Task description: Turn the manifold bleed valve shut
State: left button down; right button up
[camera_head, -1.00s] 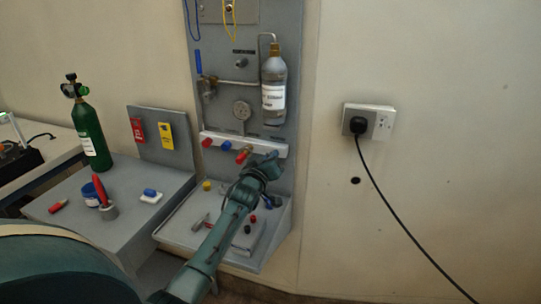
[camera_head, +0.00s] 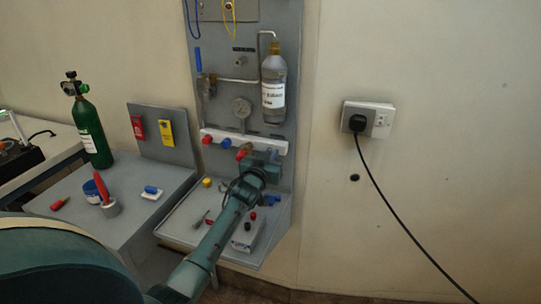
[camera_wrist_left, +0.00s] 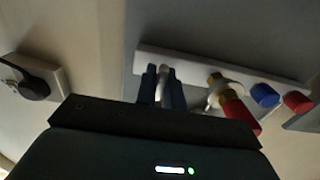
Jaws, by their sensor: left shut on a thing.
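The white manifold bar (camera_head: 222,137) runs across the grey panel, with red and blue knobs and a brass fitting with a red part. It also shows in the left wrist view (camera_wrist_left: 205,62). My left gripper (camera_head: 264,156) is at the bar's right end in the head view. In the left wrist view its two fingers (camera_wrist_left: 164,85) are shut around a small pale metal piece, which looks like the bleed valve (camera_wrist_left: 164,74). The fingers hide most of it, so its turn angle cannot be told. My right gripper is not in view.
Below is a shelf (camera_head: 183,226) with small loose parts. A green cylinder (camera_head: 91,130) stands at left. A wall socket (camera_head: 382,121) with a black cable is at right.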

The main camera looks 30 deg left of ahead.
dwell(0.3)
pick_arm(q)
jog(key=c, duration=1.5)
grip_release()
jog(key=shift+s, duration=0.1)
jog(key=v, duration=1.3)
